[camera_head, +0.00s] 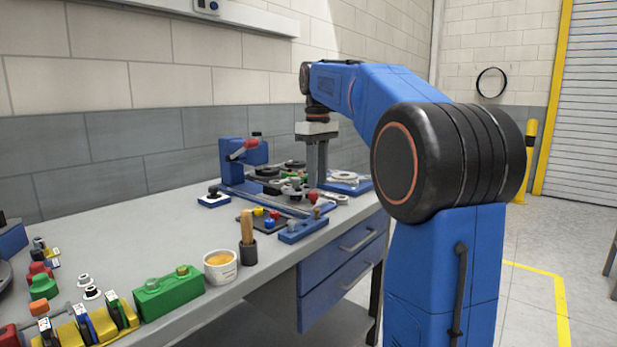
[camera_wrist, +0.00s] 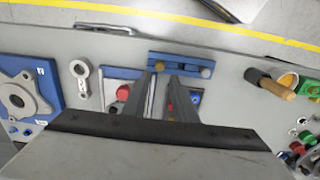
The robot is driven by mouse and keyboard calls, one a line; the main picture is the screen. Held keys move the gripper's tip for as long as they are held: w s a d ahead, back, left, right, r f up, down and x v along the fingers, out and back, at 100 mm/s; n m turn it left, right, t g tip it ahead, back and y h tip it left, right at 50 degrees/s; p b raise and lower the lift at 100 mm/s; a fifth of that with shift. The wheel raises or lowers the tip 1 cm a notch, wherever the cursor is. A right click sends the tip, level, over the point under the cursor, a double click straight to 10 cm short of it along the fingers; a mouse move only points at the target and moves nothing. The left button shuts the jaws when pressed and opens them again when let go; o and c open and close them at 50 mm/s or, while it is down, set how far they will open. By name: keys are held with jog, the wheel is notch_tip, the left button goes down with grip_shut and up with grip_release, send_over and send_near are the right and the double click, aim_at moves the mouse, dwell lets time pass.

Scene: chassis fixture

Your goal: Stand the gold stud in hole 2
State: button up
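The gold stud (camera_head: 317,213) appears to stand at the right end of a small blue block (camera_head: 303,231) near the bench's front edge. In the wrist view, a gold-brown top (camera_wrist: 160,66) shows at the left end of this block (camera_wrist: 182,62), and a greyish round piece (camera_wrist: 206,72) is at its other end. My gripper (camera_head: 316,184) points down over the bench, behind the block. In the wrist view my gripper's two fingers (camera_wrist: 167,78) are apart with nothing seen between them. I cannot tell which hole is hole 2.
A blue clamp stand (camera_head: 238,163) with a red handle is left of my gripper. A dark tray (camera_head: 246,220) holds coloured knobs. A blue plate with a round flange (camera_wrist: 22,98) lies beyond.

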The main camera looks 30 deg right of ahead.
aim_at(316, 209)
jog(key=shift+w+f, duration=0.1)
jog(key=shift+f, duration=3.85)
grip_shut()
jog(key=shift+r, duration=0.35)
jog(key=shift+r, duration=0.65)
jog(key=shift+r, duration=0.1)
jog(key=shift+r, duration=1.4)
